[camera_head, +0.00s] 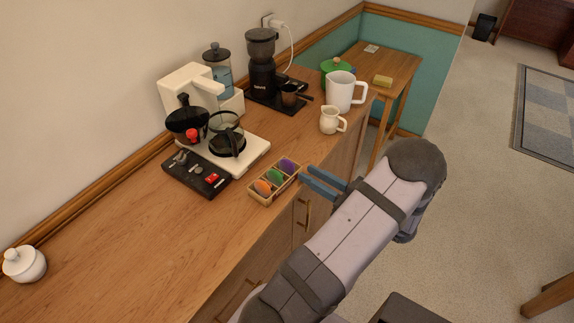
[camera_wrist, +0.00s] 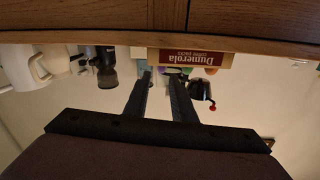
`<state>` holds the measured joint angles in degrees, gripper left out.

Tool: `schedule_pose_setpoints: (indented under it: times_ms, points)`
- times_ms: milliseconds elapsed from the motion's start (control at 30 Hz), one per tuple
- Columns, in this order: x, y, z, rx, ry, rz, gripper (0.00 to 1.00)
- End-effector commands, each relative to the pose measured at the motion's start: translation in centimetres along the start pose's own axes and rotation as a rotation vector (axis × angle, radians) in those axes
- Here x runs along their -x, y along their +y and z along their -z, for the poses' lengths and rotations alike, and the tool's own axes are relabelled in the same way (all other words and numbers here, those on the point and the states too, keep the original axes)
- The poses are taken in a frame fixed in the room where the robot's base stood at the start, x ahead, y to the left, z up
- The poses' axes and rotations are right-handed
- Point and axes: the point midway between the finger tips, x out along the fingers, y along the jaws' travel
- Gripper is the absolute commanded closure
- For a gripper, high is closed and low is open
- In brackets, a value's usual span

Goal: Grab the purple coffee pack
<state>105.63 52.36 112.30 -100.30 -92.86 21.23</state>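The purple coffee pack (camera_head: 288,166) stands in the far right compartment of a small wooden box (camera_head: 262,199), with a green pack (camera_head: 274,176) and an orange pack (camera_head: 263,187) beside it. My gripper (camera_head: 306,179) is open and empty, just right of the box near the counter's front edge.
A coffee machine (camera_head: 190,85) with a glass pot (camera_head: 227,141) and a black tray (camera_head: 196,177) stand behind the box. A small cream jug (camera_head: 331,121), white pitcher (camera_head: 341,91) and black grinder (camera_head: 262,64) stand further back. The counter (camera_head: 150,240) is clear in front left.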

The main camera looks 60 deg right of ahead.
Motion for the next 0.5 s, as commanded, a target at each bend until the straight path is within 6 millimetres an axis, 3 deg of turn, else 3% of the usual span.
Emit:
schedule_pose_setpoints:
  times_ms: [267,500]
  points:
    - [-1.0,-0.1,0.1,-0.001,0.0,0.001,0.77]
    - [-3.9,-0.5,0.4,-0.002,-0.002,0.003,0.77]
